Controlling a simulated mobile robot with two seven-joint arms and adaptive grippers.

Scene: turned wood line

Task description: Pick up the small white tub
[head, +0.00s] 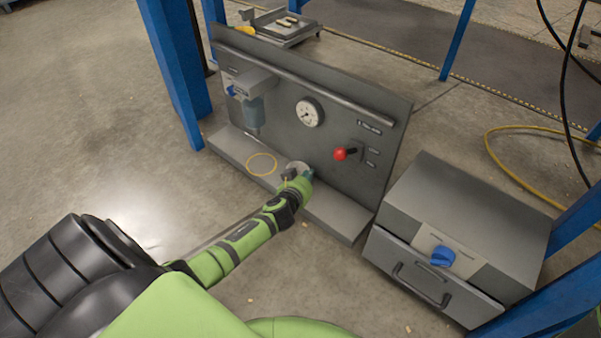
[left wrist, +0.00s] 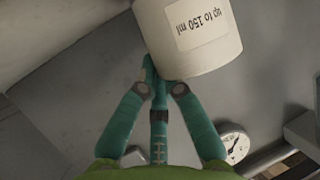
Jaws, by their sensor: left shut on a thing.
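The small white tub (left wrist: 188,35) fills the top of the left wrist view, with a label reading "up to 150 ml" upside down. My left gripper (left wrist: 155,78) has its teal fingers drawn together at the tub's lower edge and is shut on it. In the head view my left gripper (head: 302,178) is over the grey ledge in front of the upright panel. There the tub is mostly hidden; only a small pale part shows by the fingers. I cannot tell whether the tub touches the ledge. My right gripper is not in view.
The upright panel (head: 283,100) carries a gauge (head: 309,112), a red-knobbed lever (head: 341,154) and a dispenser (head: 252,103). A yellow ring (head: 262,164) marks the ledge (head: 335,213) left of my gripper. A grey drawer cabinet (head: 470,215) stands right; blue posts flank the panel.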

